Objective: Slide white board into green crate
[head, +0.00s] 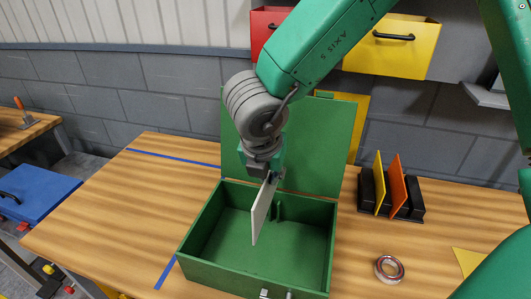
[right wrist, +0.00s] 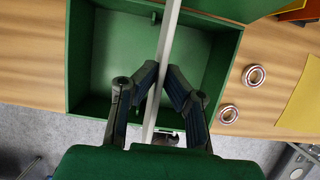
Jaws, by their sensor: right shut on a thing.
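The white board (head: 263,211) is upright, its lower part hanging over the open green crate (head: 191,268). My right gripper (head: 268,177) is shut on the board's upper edge. In the right wrist view, the board (right wrist: 170,45) shows as a thin strip seen edge-on between the two fingers of my right gripper (right wrist: 164,92), with the crate (right wrist: 79,60) behind it. I cannot tell whether the board's lower end is below the crate's rim or touches its floor. The crate's lid (head: 325,140) stands open at the back. My left gripper is not in view.
A black rack (head: 414,213) holding a yellow and an orange board stands right of the crate. A metal ring (head: 389,268) lies in front of it; two rings show in the right wrist view. Blue tape (head: 166,271) marks the table (head: 100,235), which is clear to the left.

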